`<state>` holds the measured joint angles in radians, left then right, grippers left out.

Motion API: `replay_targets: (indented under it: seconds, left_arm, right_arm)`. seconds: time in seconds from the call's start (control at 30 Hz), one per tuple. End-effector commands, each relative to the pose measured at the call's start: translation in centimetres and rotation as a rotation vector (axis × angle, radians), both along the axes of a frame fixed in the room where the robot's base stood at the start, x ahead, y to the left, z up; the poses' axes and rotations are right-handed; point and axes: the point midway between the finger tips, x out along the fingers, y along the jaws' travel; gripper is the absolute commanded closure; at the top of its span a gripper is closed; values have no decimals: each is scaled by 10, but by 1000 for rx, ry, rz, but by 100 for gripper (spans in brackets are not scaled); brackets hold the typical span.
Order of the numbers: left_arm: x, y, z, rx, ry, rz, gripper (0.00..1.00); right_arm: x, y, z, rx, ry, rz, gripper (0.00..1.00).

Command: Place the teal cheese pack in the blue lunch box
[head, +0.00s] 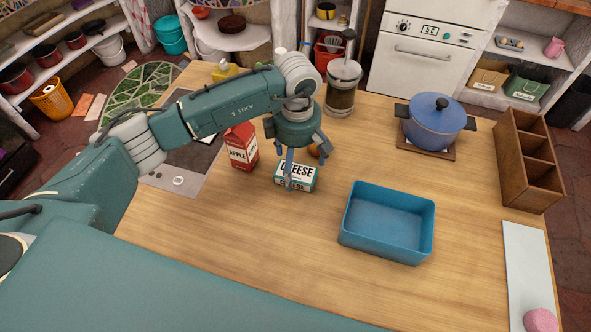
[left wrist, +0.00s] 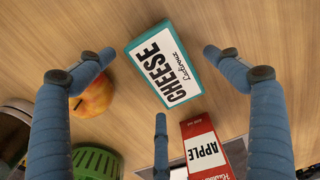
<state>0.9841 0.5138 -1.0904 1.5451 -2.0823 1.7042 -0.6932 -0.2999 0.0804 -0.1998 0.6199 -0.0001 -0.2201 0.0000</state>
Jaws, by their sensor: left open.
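The teal cheese pack (head: 308,177), a small box with a white label, lies on the wooden counter left of the blue lunch box. In the left wrist view the cheese pack (left wrist: 162,70) shows between my spread fingers, with its label facing the camera. The blue lunch box (head: 380,246) is open and empty at the middle right of the counter. My left gripper (head: 300,163) is open above the cheese pack, and one finger covers part of it in the head view. It holds nothing. My right gripper is not in view.
A red apple juice carton (head: 242,147) stands just left of the cheese pack. An orange-yellow fruit (left wrist: 95,97) is near it, mostly hidden behind my gripper. A glass press (head: 341,85), a blue pot (head: 436,118) and a wooden divider box (head: 525,165) stand farther back. The front counter is clear.

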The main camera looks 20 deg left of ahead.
Motion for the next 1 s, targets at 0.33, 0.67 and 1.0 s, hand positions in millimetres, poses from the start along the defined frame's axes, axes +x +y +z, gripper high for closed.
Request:
replay_targets:
  seconds: [0.33,0.67,1.0]
  left_arm:
    - [0,-1,-2,-1,-2,-1,29]
    - [1,-1,-2,-2,-3,-1,72]
    - [2,-1,15,-3,-7,0,72]
  right_arm:
    - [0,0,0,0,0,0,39]
    - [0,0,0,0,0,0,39]
    - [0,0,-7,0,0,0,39]
